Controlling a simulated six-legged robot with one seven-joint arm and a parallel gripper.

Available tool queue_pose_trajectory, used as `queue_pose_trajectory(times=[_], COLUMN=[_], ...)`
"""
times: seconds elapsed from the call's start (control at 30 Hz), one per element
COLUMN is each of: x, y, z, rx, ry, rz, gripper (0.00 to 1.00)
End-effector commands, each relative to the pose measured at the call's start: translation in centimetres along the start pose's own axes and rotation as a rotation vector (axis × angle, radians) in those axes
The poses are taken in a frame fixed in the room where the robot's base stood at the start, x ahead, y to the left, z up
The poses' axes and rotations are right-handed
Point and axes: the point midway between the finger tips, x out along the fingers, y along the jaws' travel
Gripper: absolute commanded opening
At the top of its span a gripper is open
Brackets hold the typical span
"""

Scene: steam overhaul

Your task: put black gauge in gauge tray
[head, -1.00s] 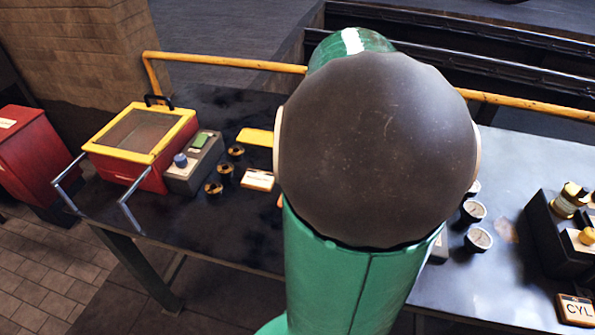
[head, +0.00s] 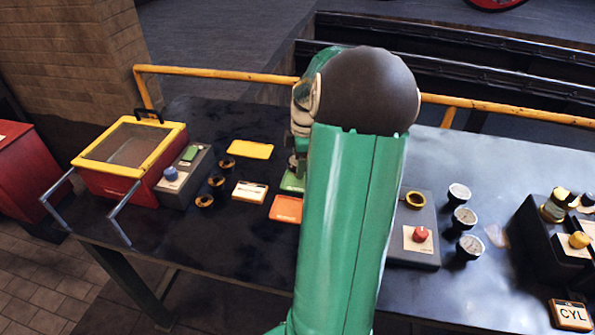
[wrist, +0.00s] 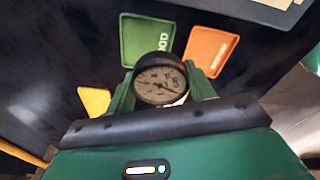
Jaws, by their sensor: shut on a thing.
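My gripper (wrist: 160,92) is shut on a black gauge (wrist: 158,78), whose round black rim and white dial face the wrist camera. In the head view my gripper (head: 298,165) is mostly hidden by my arm, and the held gauge cannot be made out. Beyond the gauge in the wrist view lie a green tray (wrist: 147,40) with partly legible lettering and an orange tray (wrist: 208,50). They also show in the head view, green (head: 292,182) and orange (head: 286,209), with a yellow tray (head: 250,149) behind. I cannot read which is the gauge tray.
Left on the dark bench (head: 220,232) are a red box with a yellow-framed lid (head: 130,148), a grey control box (head: 183,178), several black rings and a white label block (head: 249,191). Right are a grey box with a red knob (head: 421,235) and three white-dial gauges (head: 465,218). A yellow rail (head: 220,73) runs behind.

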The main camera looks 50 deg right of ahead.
Motion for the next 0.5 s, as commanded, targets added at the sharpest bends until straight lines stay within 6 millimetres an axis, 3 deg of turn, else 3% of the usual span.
queue_pose_trajectory(times=[0.1, 0.3, 0.5], x=[1.5, 2.6, 5.3], y=[1.2, 2.2, 2.1], z=[0.1, 0.3, 0.7], rx=[-0.003, -0.002, -0.003], ry=[0.002, 0.002, 0.001], rz=[-0.002, -0.001, -0.001], gripper=[0.26, 0.26, 0.26])
